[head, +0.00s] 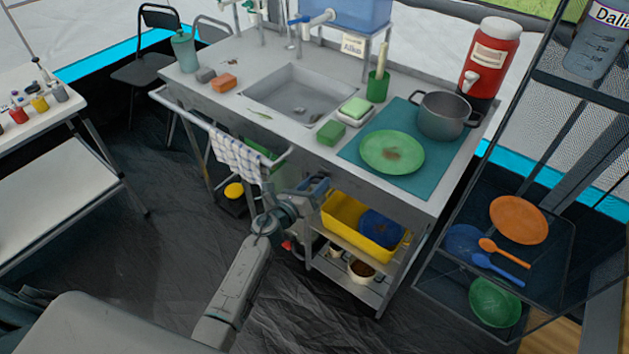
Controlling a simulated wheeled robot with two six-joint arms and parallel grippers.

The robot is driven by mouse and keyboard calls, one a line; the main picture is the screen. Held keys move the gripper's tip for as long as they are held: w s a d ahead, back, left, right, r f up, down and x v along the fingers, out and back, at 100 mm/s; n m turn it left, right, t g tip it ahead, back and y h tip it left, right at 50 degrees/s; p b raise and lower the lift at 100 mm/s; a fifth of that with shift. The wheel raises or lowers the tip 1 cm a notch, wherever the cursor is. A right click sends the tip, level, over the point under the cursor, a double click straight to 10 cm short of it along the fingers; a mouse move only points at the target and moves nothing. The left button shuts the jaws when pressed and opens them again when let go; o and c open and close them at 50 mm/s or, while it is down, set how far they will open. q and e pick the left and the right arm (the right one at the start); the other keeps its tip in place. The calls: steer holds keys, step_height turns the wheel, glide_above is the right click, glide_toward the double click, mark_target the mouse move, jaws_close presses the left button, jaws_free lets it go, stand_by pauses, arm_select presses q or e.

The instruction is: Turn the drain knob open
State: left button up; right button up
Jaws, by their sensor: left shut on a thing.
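The sink basin (303,92) is set in the grey metal counter, with a small drain at its bottom. My left gripper (317,187) is just below the counter's front edge, under the sink, at the end of my left arm. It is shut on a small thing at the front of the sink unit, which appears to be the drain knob. The jaws hide most of the knob, so its turn angle cannot be told. A small red part (287,245) shows beside my forearm; I cannot tell what it belongs to. My right gripper is out of view.
A checked towel (237,158) hangs on the front rail left of my gripper. A yellow tub (345,228) with a blue item stands on the shelf to its right. A green plate (392,152) and grey pot (443,114) sit on the counter. The floor at left is clear.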

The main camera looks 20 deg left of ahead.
arm_select(q)
steer(key=n+p, duration=0.1)
steer(key=n, duration=0.2)
steer(key=shift+r+n+p, duration=0.15)
steer(key=shift+n+p, duration=0.25)
steer(key=n+p, duration=0.1)
steer(key=n, duration=0.1)
steer(key=shift+n, duration=0.3)
steer(key=n+p, duration=0.2)
steer(key=n, duration=0.1)
steer(key=shift+a+f+n+p, duration=0.15)
steer(key=shift+n+p, duration=0.45)
steer(key=shift+n, duration=0.8)
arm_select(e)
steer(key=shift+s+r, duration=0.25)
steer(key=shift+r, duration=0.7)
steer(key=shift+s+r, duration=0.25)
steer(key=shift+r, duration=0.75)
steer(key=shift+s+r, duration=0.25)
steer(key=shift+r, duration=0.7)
arm_select(q)
steer(key=shift+f, duration=0.1)
steer(key=o, duration=1)
